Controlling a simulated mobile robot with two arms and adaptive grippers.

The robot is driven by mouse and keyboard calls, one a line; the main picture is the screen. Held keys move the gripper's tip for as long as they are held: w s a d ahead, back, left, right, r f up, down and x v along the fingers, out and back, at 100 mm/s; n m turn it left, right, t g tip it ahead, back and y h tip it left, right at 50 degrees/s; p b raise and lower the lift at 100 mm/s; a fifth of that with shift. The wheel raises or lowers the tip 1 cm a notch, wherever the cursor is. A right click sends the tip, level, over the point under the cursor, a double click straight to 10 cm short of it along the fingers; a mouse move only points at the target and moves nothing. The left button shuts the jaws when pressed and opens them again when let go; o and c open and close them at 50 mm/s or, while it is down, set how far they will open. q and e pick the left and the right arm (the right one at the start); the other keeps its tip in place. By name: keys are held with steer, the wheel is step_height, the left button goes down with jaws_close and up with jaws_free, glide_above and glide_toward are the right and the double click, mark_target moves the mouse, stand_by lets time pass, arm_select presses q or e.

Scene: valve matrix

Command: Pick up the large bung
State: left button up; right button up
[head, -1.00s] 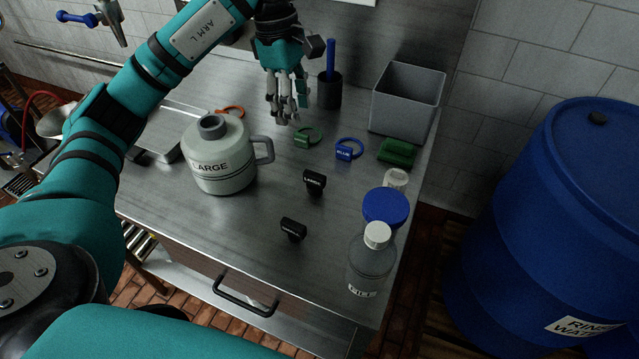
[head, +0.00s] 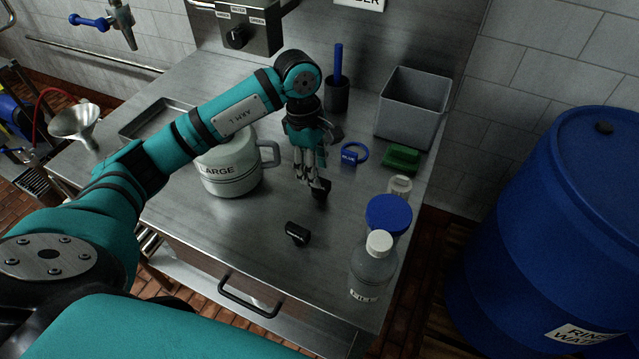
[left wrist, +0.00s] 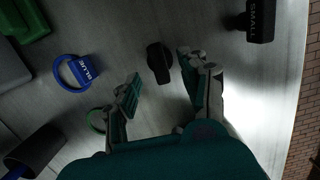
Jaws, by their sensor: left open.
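Two black bungs stand on the steel worktop. The rear bung (head: 321,188) is partly hidden by my left gripper (head: 311,176) in the head view. In the left wrist view this bung (left wrist: 158,62) shows between and slightly beyond the fingertips of the left gripper (left wrist: 159,70); its label cannot be read. The front bung (head: 297,233) stands apart, nearer the worktop's front edge. In the left wrist view it (left wrist: 261,22) reads "SMALL". My left gripper is open, pointing down, with nothing held. My right gripper is not in view.
A jug marked LARGE (head: 229,178) stands left of the gripper. A blue tag ring (head: 354,154), green block (head: 401,159), grey bin (head: 411,110) and bottles (head: 373,268) are to the right. A dark cup (head: 337,97) is behind. The front middle worktop is mostly clear.

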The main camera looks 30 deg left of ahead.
arm_select(q)
steer(key=f, duration=0.2)
steer(key=d+f+p, duration=0.1)
steer(key=f, duration=0.1)
steer(key=shift+r, duration=0.1)
jaws_close()
